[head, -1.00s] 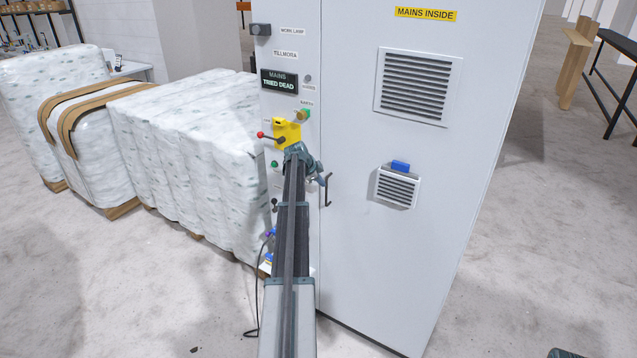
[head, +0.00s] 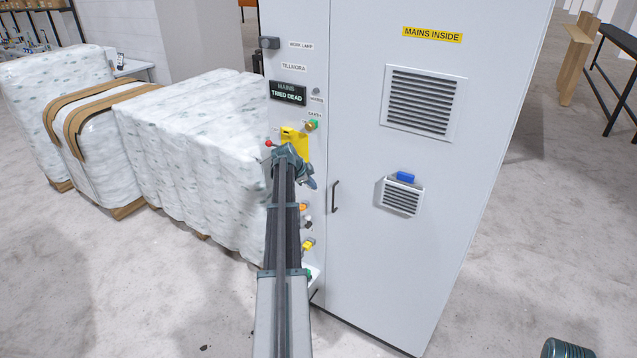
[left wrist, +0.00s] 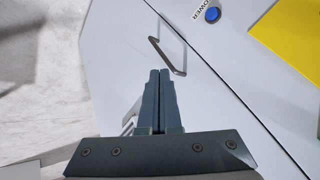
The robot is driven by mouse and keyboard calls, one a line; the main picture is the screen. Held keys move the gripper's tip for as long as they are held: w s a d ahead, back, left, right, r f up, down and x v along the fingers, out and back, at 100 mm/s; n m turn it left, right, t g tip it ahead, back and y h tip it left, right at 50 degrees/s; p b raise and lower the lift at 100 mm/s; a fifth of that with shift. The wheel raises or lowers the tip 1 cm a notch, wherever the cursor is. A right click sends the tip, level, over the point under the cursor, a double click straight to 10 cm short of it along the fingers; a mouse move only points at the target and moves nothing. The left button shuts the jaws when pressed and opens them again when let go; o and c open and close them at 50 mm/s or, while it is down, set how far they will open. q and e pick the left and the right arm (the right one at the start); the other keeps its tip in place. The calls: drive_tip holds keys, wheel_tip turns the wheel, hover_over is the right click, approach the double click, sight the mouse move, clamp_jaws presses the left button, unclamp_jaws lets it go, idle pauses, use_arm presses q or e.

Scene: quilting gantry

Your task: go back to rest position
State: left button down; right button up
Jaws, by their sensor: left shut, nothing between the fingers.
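My left arm reaches forward up the middle of the head view. My left gripper (head: 307,179) is at its far end, in front of the grey control cabinet (head: 400,260), just left of the dark door handle (head: 334,196). In the left wrist view its two fingers (left wrist: 160,74) lie side by side, shut and empty. The handle (left wrist: 167,56) shows just beyond the fingertips there; whether they touch it I cannot tell. My right gripper does not show.
A yellow bracket (head: 294,143) and red-tipped lever (head: 269,143) are on the panel behind my left wrist. The display (head: 288,92) reads "MAINS TRIED DEAD". Wrapped bales (head: 190,150) stand left.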

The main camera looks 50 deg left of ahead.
use_arm(q)
drive_tip(key=shift+s+a+r, duration=0.1)
drive_tip(key=shift+s+r, duration=0.15)
drive_tip(key=shift+s, duration=0.05)
drive_tip(key=w+d+f+g+h+b, duration=0.1)
drive_tip(key=w+d+f+b, duration=0.15)
drive_tip(key=d, duration=1.15)
drive_tip(key=w+d+f+g+h+b, duration=0.1)
drive_tip(key=d+f, duration=0.2)
drive_tip(key=d, duration=1.2)
drive_tip(key=w+d+f+g+h+b, duration=0.1)
drive_tip(key=w+d+f+g+b, duration=0.15)
drive_tip(key=d, duration=1.15)
drive_tip(key=s+d+f+n+g+y+b, duration=0.1)
drive_tip(key=s+d+f+b, duration=0.1)
drive_tip(key=s+d, duration=0.9)
drive_tip(key=s+d+f+n+g+y+b, duration=0.2)
drive_tip(key=s+d+f, duration=0.2)
drive_tip(key=s+d, duration=0.8)
drive_tip(key=d, duration=0.7)
drive_tip(key=shift+f, duration=0.3)
drive_tip(key=shift+a, duration=0.15)
